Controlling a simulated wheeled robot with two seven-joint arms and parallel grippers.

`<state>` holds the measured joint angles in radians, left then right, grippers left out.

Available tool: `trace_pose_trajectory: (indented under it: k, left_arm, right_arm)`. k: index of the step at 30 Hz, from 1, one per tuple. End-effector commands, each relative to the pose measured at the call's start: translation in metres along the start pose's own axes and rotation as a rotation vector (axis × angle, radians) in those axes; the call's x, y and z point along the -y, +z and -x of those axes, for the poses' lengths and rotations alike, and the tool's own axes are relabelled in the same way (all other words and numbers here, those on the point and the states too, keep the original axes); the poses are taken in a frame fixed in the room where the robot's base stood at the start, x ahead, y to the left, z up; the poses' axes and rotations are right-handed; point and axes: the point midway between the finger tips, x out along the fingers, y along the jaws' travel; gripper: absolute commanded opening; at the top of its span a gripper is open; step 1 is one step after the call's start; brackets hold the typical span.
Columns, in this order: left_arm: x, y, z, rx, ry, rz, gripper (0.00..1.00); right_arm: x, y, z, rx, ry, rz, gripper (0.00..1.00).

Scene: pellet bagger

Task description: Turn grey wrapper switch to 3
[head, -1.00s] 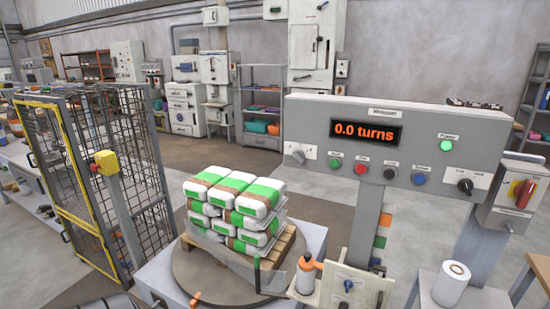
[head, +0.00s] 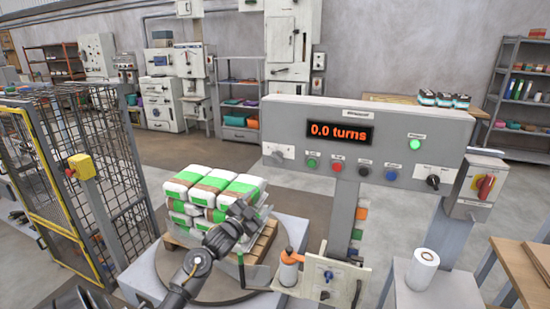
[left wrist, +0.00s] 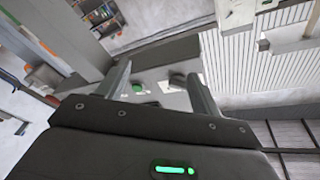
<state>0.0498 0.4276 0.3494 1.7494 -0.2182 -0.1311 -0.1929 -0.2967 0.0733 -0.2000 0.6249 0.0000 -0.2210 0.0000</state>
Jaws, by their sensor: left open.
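The wrapper's control panel (head: 250,122) stands at the right, its orange display (head: 339,133) reading 0.0 turns. The grey switch (head: 278,155) is a small knob on a pale plate at the panel's left end; its setting is too small to read. My left gripper (head: 246,205) is in front of the stacked bags, below and left of the grey switch, apart from it. In the left wrist view my left gripper (left wrist: 163,80) is open and empty, with a knob, apparently the grey switch (left wrist: 177,80), and a green button beyond its fingers. My right gripper is not in view.
Green (head: 312,163), red, black and blue buttons line the panel beside the switch. A black knob (head: 433,181) and a red-and-yellow switch (head: 485,186) are farther right. White bags (head: 186,178) sit on a pallet on the turntable. A wire cage (head: 100,165) stands left.

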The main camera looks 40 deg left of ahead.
Motion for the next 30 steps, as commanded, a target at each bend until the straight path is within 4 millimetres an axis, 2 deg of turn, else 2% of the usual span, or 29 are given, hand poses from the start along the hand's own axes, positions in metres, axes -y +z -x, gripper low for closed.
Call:
trace_pose_trajectory:
  k: [1,3,6,14,30]
  left_arm:
    - [0.019,-0.024,-0.002,-0.045,-0.025,-0.025,0.65]
    - [0.038,-0.047,-0.003,-0.091,-0.052,-0.052,0.65]
    - [0.051,-0.065,-0.003,-0.128,-0.072,-0.074,0.65]
    - [0.056,-0.071,-0.009,-0.139,-0.079,-0.08,0.65]
    - [0.062,-0.083,-0.096,-0.135,-0.079,-0.078,0.65]
  right_arm:
    - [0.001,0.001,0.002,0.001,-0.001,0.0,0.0]
    - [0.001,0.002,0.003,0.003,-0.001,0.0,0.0]
    - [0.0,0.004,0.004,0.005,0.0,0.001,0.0]
    - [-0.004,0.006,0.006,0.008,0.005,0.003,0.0]
    - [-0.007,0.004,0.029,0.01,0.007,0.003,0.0]
